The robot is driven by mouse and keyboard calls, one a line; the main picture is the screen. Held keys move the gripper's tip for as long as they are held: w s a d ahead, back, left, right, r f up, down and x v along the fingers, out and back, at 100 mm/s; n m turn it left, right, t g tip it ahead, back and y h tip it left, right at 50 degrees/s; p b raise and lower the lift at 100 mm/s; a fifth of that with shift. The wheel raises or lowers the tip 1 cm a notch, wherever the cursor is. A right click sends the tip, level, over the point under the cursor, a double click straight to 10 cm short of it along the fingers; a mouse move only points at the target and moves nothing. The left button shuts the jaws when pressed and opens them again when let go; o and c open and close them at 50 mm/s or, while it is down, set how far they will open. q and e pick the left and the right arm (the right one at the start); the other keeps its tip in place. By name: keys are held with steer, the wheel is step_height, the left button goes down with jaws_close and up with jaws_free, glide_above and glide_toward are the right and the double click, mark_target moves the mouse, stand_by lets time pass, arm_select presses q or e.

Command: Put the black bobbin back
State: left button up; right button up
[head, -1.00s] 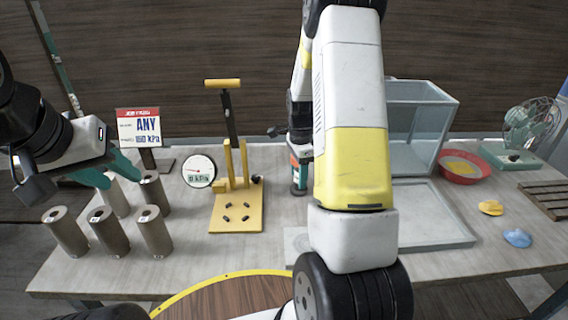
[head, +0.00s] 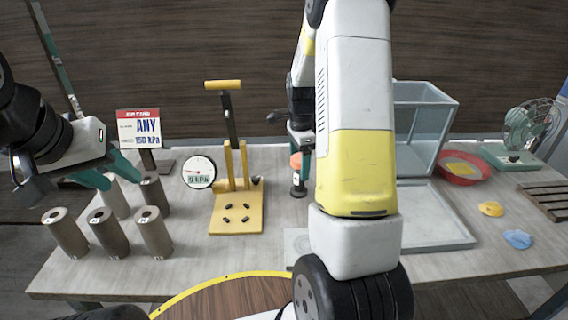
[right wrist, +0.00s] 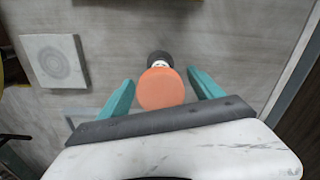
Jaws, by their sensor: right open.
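A small upright piece with an orange top (head: 296,161) and a black lower end (head: 299,190) stands on the table, left of my right forearm. I cannot tell whether its black part is the bobbin, and I make out no other black bobbin. In the right wrist view the orange top (right wrist: 161,89) lies between the fingers of my right gripper (right wrist: 160,95), with gaps on both sides; its black end (right wrist: 160,58) shows beyond. My right gripper is open, partly hidden in the head view. My left gripper (head: 108,174) is open and empty above several grey-brown cylinders (head: 108,232).
A yellow press (head: 237,215) and a round gauge (head: 199,172) stand left of the piece. A sign (head: 139,128) is behind the cylinders. A clear box (head: 420,120), tray (head: 440,230), red bowl (head: 463,170) and fan (head: 528,130) are right. My forearm hides the table's middle.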

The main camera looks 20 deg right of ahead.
step_height(320, 180, up, 7)
steer(key=shift+r, duration=0.1)
steer(key=s+a+r+n+t, duration=0.2)
steer(key=s+a+r+n, duration=0.2)
steer(key=s+n, duration=0.2)
steer(key=s+a+r+n+t+y, duration=0.1)
steer(key=s+a+r+n, duration=0.3)
steer(key=s, duration=0.5)
steer(key=s+a+r+n+t+y, duration=0.1)
steer(key=s+a+r+n+t, duration=0.2)
steer(key=s+r+n, duration=0.3)
steer(key=s+a+n, duration=0.1)
steer(key=s+n, duration=0.1)
steer(key=shift+a+n, duration=0.3)
